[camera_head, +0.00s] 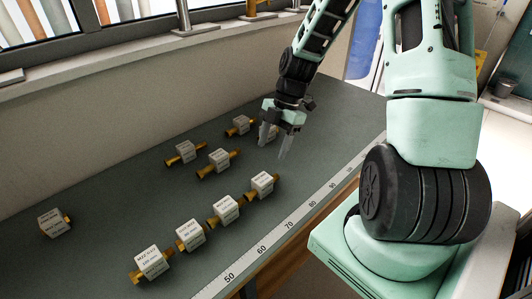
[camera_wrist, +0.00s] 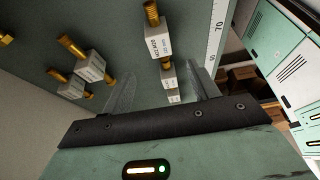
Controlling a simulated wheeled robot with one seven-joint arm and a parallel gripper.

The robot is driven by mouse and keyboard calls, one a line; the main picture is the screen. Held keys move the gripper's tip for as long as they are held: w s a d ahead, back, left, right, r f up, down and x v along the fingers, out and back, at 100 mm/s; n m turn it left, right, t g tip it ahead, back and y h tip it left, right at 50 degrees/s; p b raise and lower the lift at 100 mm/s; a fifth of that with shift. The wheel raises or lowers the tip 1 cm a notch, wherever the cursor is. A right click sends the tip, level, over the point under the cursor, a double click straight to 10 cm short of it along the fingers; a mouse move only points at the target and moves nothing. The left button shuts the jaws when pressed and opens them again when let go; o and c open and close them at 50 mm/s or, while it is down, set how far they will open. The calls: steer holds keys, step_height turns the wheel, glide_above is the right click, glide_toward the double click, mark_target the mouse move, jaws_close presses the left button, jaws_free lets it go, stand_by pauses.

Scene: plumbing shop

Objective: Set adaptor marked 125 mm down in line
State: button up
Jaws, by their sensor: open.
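Adaptors are brass fittings, each with a white labelled block; the small print is too blurred to tell which is marked 125 mm. Several form a slanting row beside the ruler, from the near adaptor (camera_head: 150,262) to the far adaptor (camera_head: 262,183). A looser group lies behind, including one adaptor (camera_head: 219,158) and another (camera_head: 185,151). My gripper (camera_head: 274,146) is open above the bench's far part, fingers pointing down, partly hiding an adaptor behind it. In the wrist view my gripper (camera_wrist: 163,88) shows spread fingers, with adaptor blocks (camera_wrist: 168,76) visible in the gap and nothing visibly held.
A lone adaptor (camera_head: 53,222) lies at the left by the wall. A white ruler strip (camera_head: 262,248) with numbers runs along the bench's front edge. The grey-green bench (camera_head: 110,205) is clear between the lone adaptor and the groups. A window sill (camera_head: 130,55) borders the back.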

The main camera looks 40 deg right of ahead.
steer(key=a+r+m+h, duration=0.1)
steer(key=a+r+m, duration=0.15)
steer(key=a, duration=0.65)
steer(key=s+a+r+m+h, duration=0.1)
steer(key=s+a+r+m, duration=0.3)
steer(key=s+a, duration=0.5)
steer(key=s+a+r+m+h, duration=0.1)
steer(key=s+a+r+m, duration=0.3)
steer(key=s+a, duration=0.5)
steer(key=shift+r+h, duration=0.2)
steer(key=shift+h, duration=0.2)
